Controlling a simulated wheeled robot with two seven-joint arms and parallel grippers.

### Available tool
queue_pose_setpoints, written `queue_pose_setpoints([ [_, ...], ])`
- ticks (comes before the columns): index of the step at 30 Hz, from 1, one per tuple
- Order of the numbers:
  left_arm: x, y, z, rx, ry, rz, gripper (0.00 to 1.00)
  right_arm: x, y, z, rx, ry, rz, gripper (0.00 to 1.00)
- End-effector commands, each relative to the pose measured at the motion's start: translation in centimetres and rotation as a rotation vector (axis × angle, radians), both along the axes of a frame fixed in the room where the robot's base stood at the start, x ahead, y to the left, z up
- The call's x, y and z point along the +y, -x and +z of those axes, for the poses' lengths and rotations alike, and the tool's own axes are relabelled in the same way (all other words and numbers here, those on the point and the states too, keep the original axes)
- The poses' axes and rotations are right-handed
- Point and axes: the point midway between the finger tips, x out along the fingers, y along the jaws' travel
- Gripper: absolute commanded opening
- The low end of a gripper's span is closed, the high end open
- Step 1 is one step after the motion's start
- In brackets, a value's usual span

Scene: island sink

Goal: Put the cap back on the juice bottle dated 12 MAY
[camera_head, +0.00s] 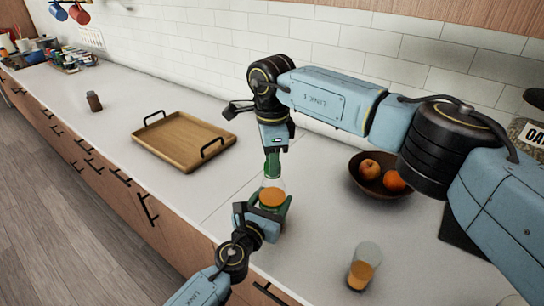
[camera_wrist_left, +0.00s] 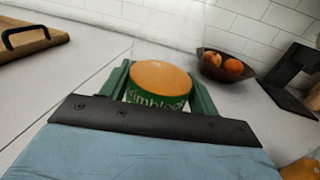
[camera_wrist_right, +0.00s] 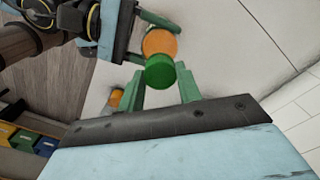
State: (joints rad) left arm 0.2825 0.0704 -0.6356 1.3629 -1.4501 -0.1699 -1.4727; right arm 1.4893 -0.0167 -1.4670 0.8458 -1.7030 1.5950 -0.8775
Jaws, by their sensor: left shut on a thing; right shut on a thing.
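The juice bottle (camera_head: 272,196) stands on the counter with orange juice inside and a clear upper part. Its green label (camera_wrist_left: 158,101) shows partial white lettering in the left wrist view; no date is readable. My left gripper (camera_head: 262,212) is shut around the bottle's body, with green fingers on both sides. My right gripper (camera_head: 273,160) points down above the bottle and is shut on the green cap (camera_wrist_right: 160,72). In the right wrist view the cap lies between the fingertips, close to the orange of the bottle. I cannot tell whether cap and bottle touch.
A glass of orange juice (camera_head: 363,268) stands at the front right. A fruit bowl (camera_head: 365,184) is right of the bottle, under my right arm. A wooden tray (camera_head: 183,143) and a small brown bottle (camera_head: 94,102) are on the left, with clear counter between.

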Motion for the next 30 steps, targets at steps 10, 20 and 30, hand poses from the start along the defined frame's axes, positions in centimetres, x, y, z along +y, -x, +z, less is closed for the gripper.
queue_pose_setpoints([
  [10, 0.01, 0.0, -0.02, 0.0, 0.0, 0.0, 0.0, 0.0, -0.03, -0.15, 0.0, 0.001, -0.192, 0.14],
  [20, 0.01, 0.0, -0.03, 0.001, 0.0, 0.0, 0.0, -0.03, -0.11, -0.18, 0.001, 0.0, -0.834, 0.14],
  [30, 0.01, 0.0, -0.03, 0.001, 0.0, 0.0, 0.0, -0.13, -0.17, -0.2, 0.001, -0.001, -1.496, 0.14],
])
